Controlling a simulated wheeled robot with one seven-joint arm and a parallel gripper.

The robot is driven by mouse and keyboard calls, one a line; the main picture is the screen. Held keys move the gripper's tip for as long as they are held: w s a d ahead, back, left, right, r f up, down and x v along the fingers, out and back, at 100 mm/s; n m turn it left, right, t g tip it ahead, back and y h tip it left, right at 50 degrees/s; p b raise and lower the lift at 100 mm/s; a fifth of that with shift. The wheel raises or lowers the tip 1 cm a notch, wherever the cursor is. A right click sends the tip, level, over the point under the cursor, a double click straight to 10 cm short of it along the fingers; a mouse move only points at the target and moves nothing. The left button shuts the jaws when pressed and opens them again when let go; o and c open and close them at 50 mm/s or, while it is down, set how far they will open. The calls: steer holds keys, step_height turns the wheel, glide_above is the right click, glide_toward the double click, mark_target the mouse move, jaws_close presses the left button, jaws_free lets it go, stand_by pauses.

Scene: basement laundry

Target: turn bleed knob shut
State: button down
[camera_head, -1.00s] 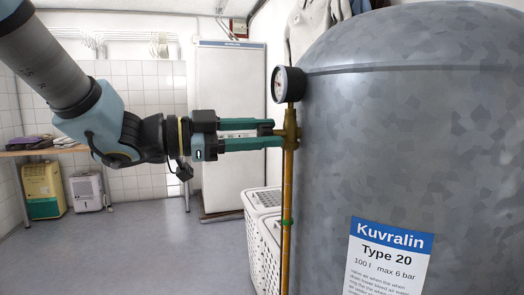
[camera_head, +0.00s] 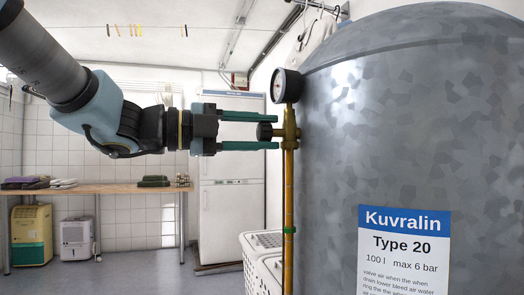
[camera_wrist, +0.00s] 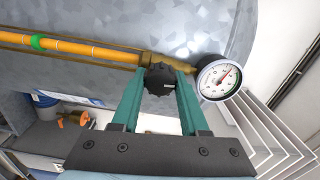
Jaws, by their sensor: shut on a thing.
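The bleed knob (camera_head: 264,132) is a dark ribbed knob on the brass fitting (camera_head: 290,132) at the tank's left side. It also shows in the wrist view (camera_wrist: 159,80), with a short pale mark on its face. My gripper (camera_head: 272,131) reaches in level from the left, its green fingers above and below the knob in the head view. In the wrist view the fingers (camera_wrist: 160,88) lie on either side of the knob, and I am shut on it. The knob's contact sides are partly hidden by the fingertips.
A pressure gauge (camera_head: 286,86) sits just above the fitting, close to the upper finger. A yellow pipe (camera_head: 289,200) with a green band runs down from it. The grey tank (camera_head: 400,130) fills the right.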

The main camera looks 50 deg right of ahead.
steer(key=shift+f+m+b, duration=0.15)
steer(key=shift+m+b, duration=0.4)
steer(key=shift+m, duration=0.05)
steer(key=shift+c, duration=2.1)
jaws_free()
steer(key=v, duration=1.1)
steer(key=shift+s, duration=0.1)
